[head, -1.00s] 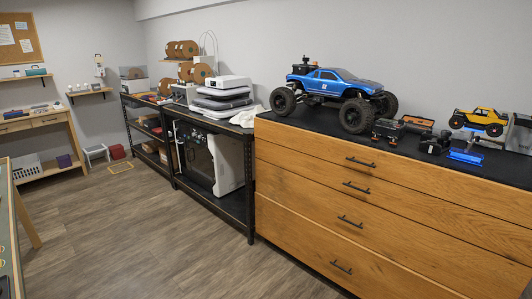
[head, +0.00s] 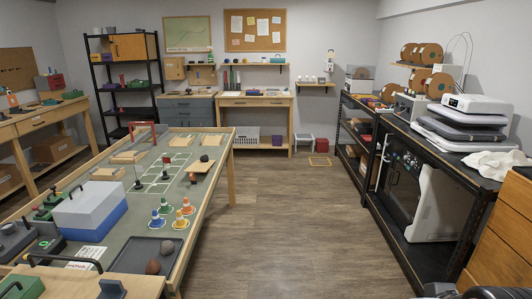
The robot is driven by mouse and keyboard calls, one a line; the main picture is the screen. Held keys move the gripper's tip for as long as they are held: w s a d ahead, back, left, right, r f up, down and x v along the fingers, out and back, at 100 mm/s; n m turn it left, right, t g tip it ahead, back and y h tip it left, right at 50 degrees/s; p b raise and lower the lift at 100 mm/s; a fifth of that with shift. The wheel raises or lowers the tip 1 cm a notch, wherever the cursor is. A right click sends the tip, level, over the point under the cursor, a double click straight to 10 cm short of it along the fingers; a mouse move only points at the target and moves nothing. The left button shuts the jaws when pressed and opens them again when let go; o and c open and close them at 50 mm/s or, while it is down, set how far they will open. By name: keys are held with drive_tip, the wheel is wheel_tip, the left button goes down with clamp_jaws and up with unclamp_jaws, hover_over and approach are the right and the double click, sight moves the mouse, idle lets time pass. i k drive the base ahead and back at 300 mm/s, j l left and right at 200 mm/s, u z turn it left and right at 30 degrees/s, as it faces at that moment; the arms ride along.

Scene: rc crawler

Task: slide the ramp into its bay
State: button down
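Several light wooden pieces lie on the grey-green top of the long course table (head: 205,190) at the left in the head view. They include a flat piece (head: 127,157) near the far left, another (head: 107,174) closer to me, and one (head: 182,141) farther back. I cannot tell which of them is the ramp. White outlined cells (head: 160,182) are marked on the middle of the table; I cannot tell whether one is the bay. My gripper is not clearly in view.
Small cones (head: 182,220), a dark tray (head: 148,256) with two round lumps and a blue-and-white box (head: 90,212) crowd the near table end. A black shelf rack (head: 440,160) stands right. The wooden floor (head: 290,225) between is clear.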

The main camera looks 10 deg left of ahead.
sight(206, 141)
drive_tip(key=i+l+u, duration=0.1)
drive_tip(key=i+u, duration=0.2)
drive_tip(key=i, duration=1.75)
drive_tip(key=i+u, duration=0.2)
drive_tip(key=i, duration=0.35)
drive_tip(key=i+u, duration=0.2)
drive_tip(key=i, duration=0.3)
drive_tip(key=i+u, duration=0.2)
drive_tip(key=i, duration=0.35)
drive_tip(key=i+l+u, duration=0.2)
drive_tip(key=i, duration=0.3)
drive_tip(key=i+l+u, duration=0.15)
drive_tip(key=i+u, duration=0.2)
drive_tip(key=i, duration=0.5)
